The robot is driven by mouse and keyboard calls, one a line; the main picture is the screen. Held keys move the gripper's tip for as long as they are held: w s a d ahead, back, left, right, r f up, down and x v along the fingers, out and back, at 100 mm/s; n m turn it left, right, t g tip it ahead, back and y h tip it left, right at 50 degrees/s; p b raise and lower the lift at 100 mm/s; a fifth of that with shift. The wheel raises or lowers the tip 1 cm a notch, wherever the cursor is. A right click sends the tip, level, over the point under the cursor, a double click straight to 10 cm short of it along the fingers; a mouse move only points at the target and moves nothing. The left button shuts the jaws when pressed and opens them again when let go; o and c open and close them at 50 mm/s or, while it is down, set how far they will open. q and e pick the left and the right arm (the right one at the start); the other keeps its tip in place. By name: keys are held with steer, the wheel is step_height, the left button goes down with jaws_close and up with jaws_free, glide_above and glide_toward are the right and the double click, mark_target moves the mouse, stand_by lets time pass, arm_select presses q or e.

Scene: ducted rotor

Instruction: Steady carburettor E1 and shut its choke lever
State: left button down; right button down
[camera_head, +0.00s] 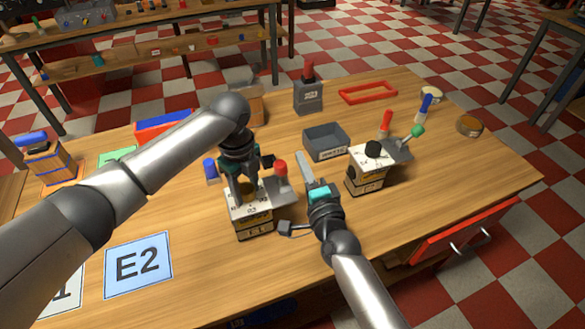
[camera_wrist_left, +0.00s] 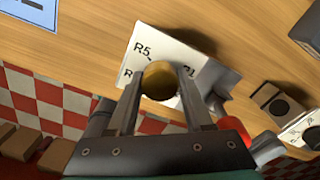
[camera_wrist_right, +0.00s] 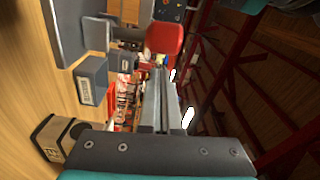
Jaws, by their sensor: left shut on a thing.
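Carburettor E1 (camera_head: 254,221) stands on the table, a wood-coloured block with a pale printed top. In the left wrist view its top (camera_wrist_left: 150,45) and a round brass part (camera_wrist_left: 158,80) show between the fingers. My left gripper (camera_head: 243,183) comes down from above and is shut on that brass part. A red-capped post (camera_head: 281,170), seemingly the choke lever, rises on E1's right side; its red cap shows large in the right wrist view (camera_wrist_right: 165,37). My right gripper (camera_head: 304,165) is just right of it, apart from it, fingers close together with nothing visible between them.
A grey bin (camera_head: 326,140) stands behind my right gripper. Another carburettor (camera_head: 368,178), with a black round top and green-ended lever, stands to the right. A grey block with a red knob (camera_head: 308,92) and a red frame (camera_head: 368,92) are farther back. An E2 card (camera_head: 138,265) lies front left.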

steer(key=d+v, duration=0.1)
steer(key=v, duration=0.8)
steer(key=shift+s+r, duration=0.15)
steer(key=shift+d, duration=0.1)
arm_select(q)
steer(key=shift+c, duration=1.1)
jaws_free()
